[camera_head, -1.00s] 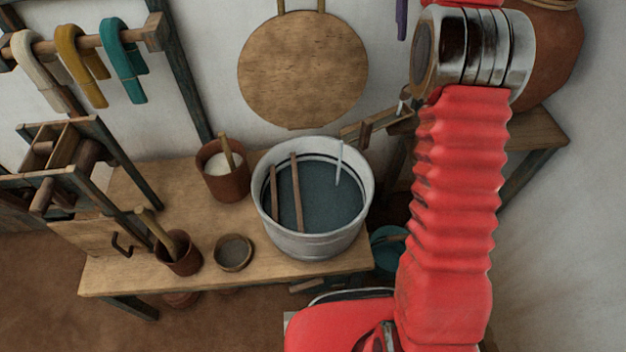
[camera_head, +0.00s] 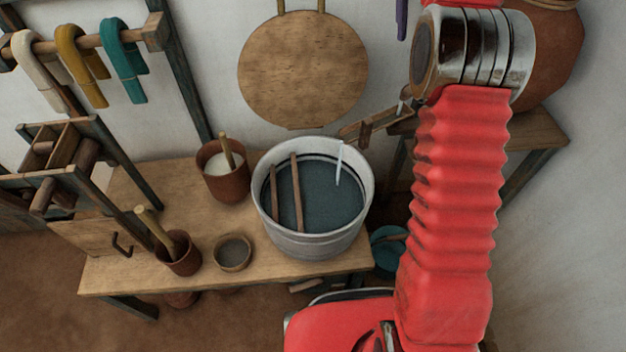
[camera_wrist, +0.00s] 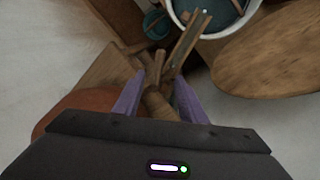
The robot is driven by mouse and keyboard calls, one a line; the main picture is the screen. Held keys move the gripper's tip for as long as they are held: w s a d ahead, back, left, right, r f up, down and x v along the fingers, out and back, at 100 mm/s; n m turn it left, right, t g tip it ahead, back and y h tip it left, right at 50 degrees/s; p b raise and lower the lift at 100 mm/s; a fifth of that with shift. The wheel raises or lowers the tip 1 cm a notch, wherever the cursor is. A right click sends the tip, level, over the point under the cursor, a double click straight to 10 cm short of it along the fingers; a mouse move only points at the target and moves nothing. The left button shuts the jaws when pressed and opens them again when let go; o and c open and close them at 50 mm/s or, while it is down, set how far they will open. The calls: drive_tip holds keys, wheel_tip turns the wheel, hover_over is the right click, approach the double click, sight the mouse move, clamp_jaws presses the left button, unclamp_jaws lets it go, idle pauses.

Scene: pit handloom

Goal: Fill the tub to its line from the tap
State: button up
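The grey-white tub (camera_head: 312,245) stands on the bench, partly filled with dark blue-grey water (camera_head: 335,205). A dark line runs around its inner wall, and the visible water surface lies a little below it. A thin pale stream (camera_head: 339,165) falls into the tub from the wooden spout (camera_head: 365,128). The clay jar (camera_head: 555,60) stands behind my arm. In the wrist view, the purple fingers of my gripper (camera_wrist: 159,82) are apart, on either side of the wooden tap (camera_wrist: 157,68); contact is not clear. The tub shows at the top (camera_wrist: 215,28).
Two wooden sticks (camera_head: 297,190) stand in the tub. A clay pot of white stuff (camera_head: 224,180), a brown cup (camera_head: 180,255) and a small bowl (camera_head: 233,253) share the bench (camera_head: 130,275). A round wooden board (camera_head: 303,70) hangs on the wall. A teal bucket (camera_head: 388,250) sits below.

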idle(0.6)
drive_tip(key=s+d+t+y, duration=0.2)
drive_tip(key=s+d+t, duration=0.1)
drive_tip(key=s+d, duration=0.1)
drive_tip(key=shift+d+y, duration=0.4)
drive_tip(key=shift+d, duration=0.1)
idle(0.4)
drive_tip(key=f, duration=0.4)
drive_tip(key=w+a+f, duration=0.1)
drive_tip(key=f, duration=0.4)
drive_tip(key=w+f, duration=0.1)
drive_tip(key=f, duration=0.3)
drive_tip(key=shift+a+f, duration=0.25)
drive_tip(key=shift+a, duration=0.1)
drive_tip(key=shift+c, duration=0.5)
